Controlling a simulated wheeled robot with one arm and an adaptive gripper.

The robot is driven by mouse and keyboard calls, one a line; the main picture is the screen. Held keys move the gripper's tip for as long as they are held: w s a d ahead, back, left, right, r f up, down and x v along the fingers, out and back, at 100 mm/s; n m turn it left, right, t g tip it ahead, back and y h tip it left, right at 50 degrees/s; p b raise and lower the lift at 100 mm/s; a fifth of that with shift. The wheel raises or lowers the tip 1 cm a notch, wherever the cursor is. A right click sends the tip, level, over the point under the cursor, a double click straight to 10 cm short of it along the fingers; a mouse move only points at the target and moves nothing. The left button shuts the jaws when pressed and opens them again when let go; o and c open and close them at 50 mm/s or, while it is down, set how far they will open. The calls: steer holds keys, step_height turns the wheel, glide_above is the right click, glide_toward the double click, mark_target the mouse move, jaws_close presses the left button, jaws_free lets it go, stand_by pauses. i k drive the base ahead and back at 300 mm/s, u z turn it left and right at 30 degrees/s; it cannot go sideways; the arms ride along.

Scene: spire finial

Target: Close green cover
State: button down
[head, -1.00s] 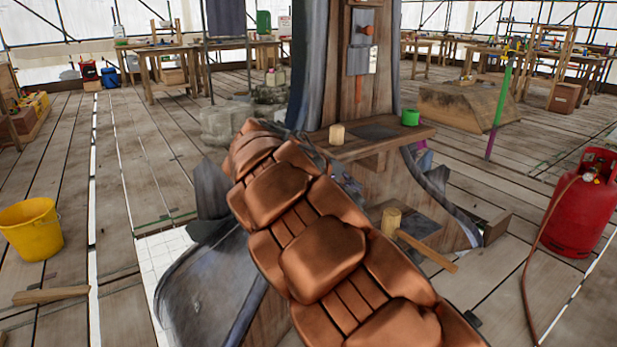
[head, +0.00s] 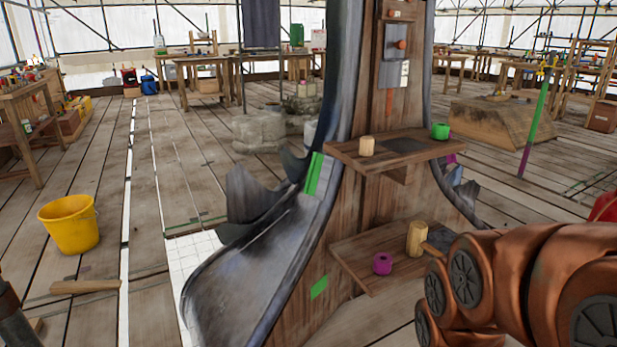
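Several green things show, and I cannot tell which one is the cover. A narrow upright green panel (head: 314,174) sits on the grey curved flank of the wooden spire. A small flat green patch (head: 319,287) is on the spire's wooden side, lower down. A green ring-shaped piece (head: 440,131) stands on the right end of the upper shelf. I cannot tell whether any of them is open or shut. My copper-coloured arm crosses the lower right. My gripper is not in view.
The upper shelf (head: 345,153) also holds a wooden peg (head: 367,146). A yellow bucket (head: 70,224) and a plank (head: 84,287) are at left on open floor.

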mark_target(321, 168)
steer(key=z, duration=0.2)
steer(key=k, duration=0.3)
steer(key=u, duration=1.3)
steer(key=i, duration=1.5)
steer(key=z, duration=0.05)
